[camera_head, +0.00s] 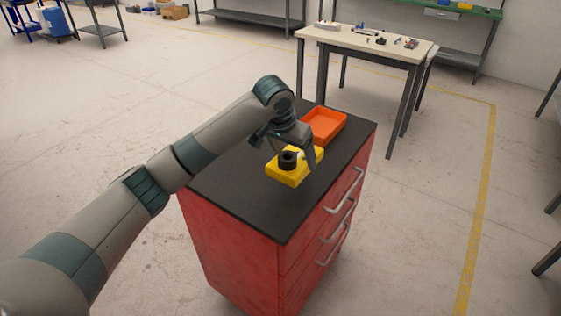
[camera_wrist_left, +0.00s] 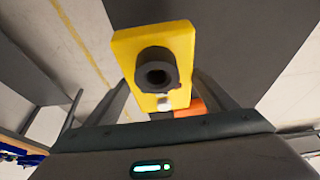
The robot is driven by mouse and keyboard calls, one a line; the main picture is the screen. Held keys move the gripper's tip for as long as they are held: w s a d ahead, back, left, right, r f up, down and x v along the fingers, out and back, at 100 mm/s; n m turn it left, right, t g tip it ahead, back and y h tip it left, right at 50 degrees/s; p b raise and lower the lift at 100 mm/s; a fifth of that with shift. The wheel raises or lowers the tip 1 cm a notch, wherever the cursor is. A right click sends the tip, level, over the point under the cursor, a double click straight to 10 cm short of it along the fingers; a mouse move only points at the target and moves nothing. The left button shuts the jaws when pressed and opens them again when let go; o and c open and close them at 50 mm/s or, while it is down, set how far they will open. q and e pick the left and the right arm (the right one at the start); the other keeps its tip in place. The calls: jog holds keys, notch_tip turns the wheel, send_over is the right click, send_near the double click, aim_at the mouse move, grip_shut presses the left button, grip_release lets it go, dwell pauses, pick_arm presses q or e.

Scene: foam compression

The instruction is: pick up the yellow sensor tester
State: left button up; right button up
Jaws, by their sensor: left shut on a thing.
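The yellow sensor tester (camera_head: 290,177) is a yellow block with a black round socket on top, at the black top of the red drawer cabinet. My left gripper (camera_head: 290,158) comes down over it and is shut on it. In the left wrist view the tester (camera_wrist_left: 180,45) sits between the two fingers of my left gripper (camera_wrist_left: 163,92), its black socket facing the camera and a small white knob beside it. I cannot tell whether the tester touches the cabinet top. My right gripper is not in view.
An orange tray (camera_head: 324,125) lies just behind the tester on the black cabinet top (camera_head: 235,205). Bare top is free in front and left. A light table (camera_head: 345,40) with small parts stands beyond, with open floor around.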

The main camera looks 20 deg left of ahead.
aim_at(304, 160)
pick_arm(q)
jog(key=shift+s+d+r+b, duration=0.15)
jog(key=shift+s+d+r, duration=0.15)
jog(key=shift+d+r, duration=0.25)
jog(key=shift+s+d+r+b, duration=0.15)
jog(key=shift+s+d+r, duration=0.2)
jog(key=shift+d, duration=0.3)
